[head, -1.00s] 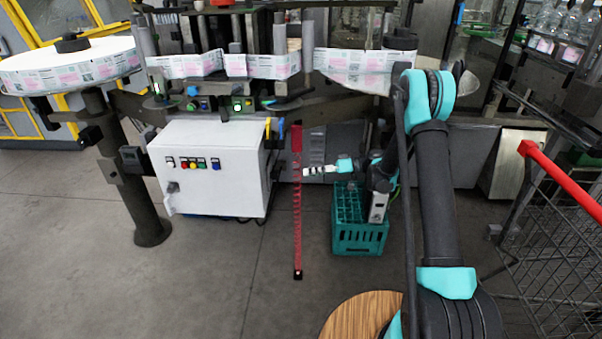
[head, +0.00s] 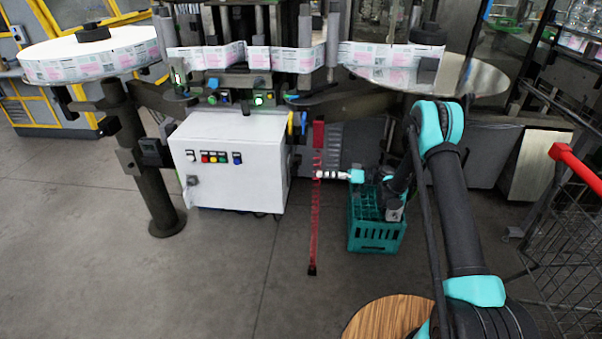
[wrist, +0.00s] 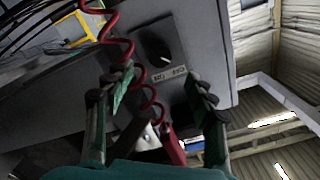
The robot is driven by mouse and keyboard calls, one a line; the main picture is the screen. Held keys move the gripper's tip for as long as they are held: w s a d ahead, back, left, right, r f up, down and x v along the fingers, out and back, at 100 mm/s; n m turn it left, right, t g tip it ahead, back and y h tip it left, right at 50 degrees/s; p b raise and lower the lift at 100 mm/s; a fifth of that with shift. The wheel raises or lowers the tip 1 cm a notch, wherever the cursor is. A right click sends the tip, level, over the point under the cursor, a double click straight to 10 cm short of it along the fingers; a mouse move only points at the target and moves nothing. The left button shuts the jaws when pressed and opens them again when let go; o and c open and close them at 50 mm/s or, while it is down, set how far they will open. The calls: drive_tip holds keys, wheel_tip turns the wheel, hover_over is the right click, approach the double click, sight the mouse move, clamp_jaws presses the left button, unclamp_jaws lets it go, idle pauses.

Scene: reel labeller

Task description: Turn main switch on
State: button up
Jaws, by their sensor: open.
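In the wrist view a dark rotary switch knob (wrist: 155,47) sits on a grey box face, with a small label below it whose text I cannot read. My gripper (wrist: 163,84) is open and empty; its two fingers frame the area below the knob, apart from it. In the head view my gripper (head: 318,174) points left toward the right side of the white cabinet (head: 235,190), with a gap between. That cabinet side is mostly hidden there. The cabinet front carries a row of coloured buttons and a small dark fitting (head: 192,181).
A red coiled cable (wrist: 130,45) crosses the wrist view between my fingers and the box; it hangs beside the cabinet in the head view (head: 315,220). A green crate (head: 375,238) stands below my arm. A wire cart (head: 570,225) is at the right.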

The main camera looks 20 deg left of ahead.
sight(295, 170)
drive_tip(key=x, duration=0.9)
drive_tip(key=shift+a, duration=0.1)
drive_tip(key=c, duration=1.2)
drive_tip(key=shift+o, duration=0.2)
drive_tip(key=shift+m, duration=0.3)
drive_tip(key=shift+r+m, duration=0.2)
drive_tip(key=shift+m, duration=8.5)
